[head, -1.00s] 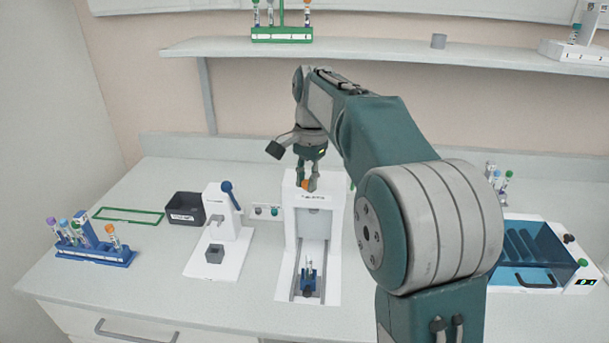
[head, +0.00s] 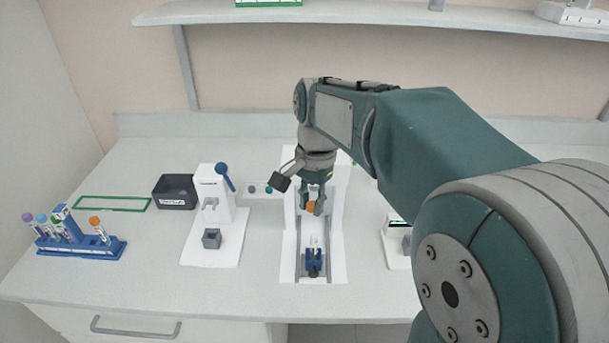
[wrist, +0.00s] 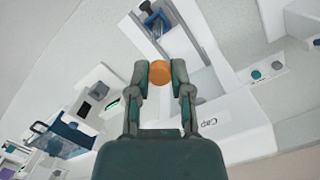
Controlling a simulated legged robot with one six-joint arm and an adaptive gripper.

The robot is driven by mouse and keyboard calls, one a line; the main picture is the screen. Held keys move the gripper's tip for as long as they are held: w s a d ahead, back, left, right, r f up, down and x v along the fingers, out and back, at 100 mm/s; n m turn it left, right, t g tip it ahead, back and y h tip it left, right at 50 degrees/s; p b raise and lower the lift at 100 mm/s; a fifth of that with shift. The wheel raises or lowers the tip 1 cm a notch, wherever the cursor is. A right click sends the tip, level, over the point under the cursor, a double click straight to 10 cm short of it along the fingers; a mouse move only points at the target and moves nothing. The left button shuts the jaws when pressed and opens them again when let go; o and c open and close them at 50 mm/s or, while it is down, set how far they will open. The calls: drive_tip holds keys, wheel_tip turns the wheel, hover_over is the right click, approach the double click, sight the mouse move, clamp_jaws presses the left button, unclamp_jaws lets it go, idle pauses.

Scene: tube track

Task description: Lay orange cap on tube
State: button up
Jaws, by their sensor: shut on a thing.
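The orange cap (head: 310,207) is held between the fingertips of my gripper (head: 315,209), in front of the white track machine (head: 338,240). In the wrist view my gripper (wrist: 158,76) is shut on the orange cap (wrist: 160,71), which shows between both fingers. A small tube (head: 314,243) stands in the blue carrier (head: 314,262) at the near end of the track. The cap is above and behind the tube, apart from it. The blue carrier (wrist: 156,20) is also at the top of the wrist view; tube detail there is too small to tell.
A white press with a blue lever (head: 212,205) and a black bin (head: 175,192) stand to the left. A blue tube rack (head: 80,246) is at the far left, beside a green frame (head: 112,204). My arm hides much of the right side.

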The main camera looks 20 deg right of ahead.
sight(314, 236)
drive_tip(key=shift+s+a+f, duration=0.1)
drive_tip(key=shift+s+f, duration=0.1)
drive_tip(key=shift+d+f, duration=0.3)
drive_tip(key=shift+f, duration=0.2)
drive_tip(key=shift+d+f, duration=0.3)
drive_tip(key=shift+f, duration=0.2)
drive_tip(key=shift+a+f, duration=0.1)
drive_tip(key=shift+f, duration=0.65)
drive_tip(key=shift+a+f, duration=0.35)
drive_tip(key=shift+f, duration=0.5)
drive_tip(key=shift+d+f, duration=0.2)
drive_tip(key=shift+s+a, duration=0.1)
drive_tip(key=shift+a, duration=0.05)
drive_tip(key=shift+f, duration=0.3)
